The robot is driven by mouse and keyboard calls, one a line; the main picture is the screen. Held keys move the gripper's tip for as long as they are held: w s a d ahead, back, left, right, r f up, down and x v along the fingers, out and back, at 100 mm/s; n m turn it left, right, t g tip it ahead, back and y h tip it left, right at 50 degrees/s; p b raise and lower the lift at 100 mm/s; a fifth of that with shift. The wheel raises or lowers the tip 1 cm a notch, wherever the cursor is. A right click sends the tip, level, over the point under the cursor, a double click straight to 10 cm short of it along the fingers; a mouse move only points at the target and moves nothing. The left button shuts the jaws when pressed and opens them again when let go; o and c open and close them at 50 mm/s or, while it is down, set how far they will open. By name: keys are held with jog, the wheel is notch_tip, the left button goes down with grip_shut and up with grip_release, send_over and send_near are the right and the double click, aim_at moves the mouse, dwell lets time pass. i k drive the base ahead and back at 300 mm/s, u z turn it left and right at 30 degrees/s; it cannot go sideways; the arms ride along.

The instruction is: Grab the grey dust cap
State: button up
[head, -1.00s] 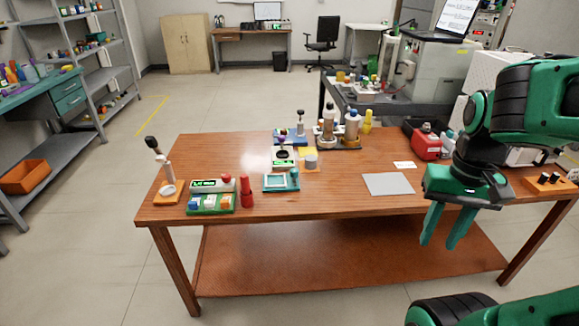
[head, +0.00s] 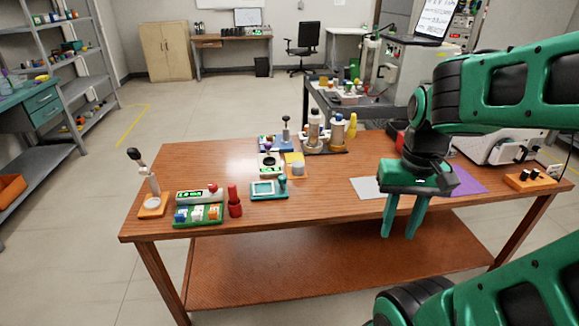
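The wooden table (head: 215,158) holds a teal-framed tray (head: 268,190), a red bottle-like piece (head: 234,203), a green block holder (head: 200,215) and a stand with metal cylinders (head: 325,148). A grey sheet (head: 366,187) lies beside my gripper. The table's left back is clear.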

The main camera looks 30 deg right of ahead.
aim_at(298, 165)
jog(key=i, duration=0.85)
jog(key=z, duration=0.05)
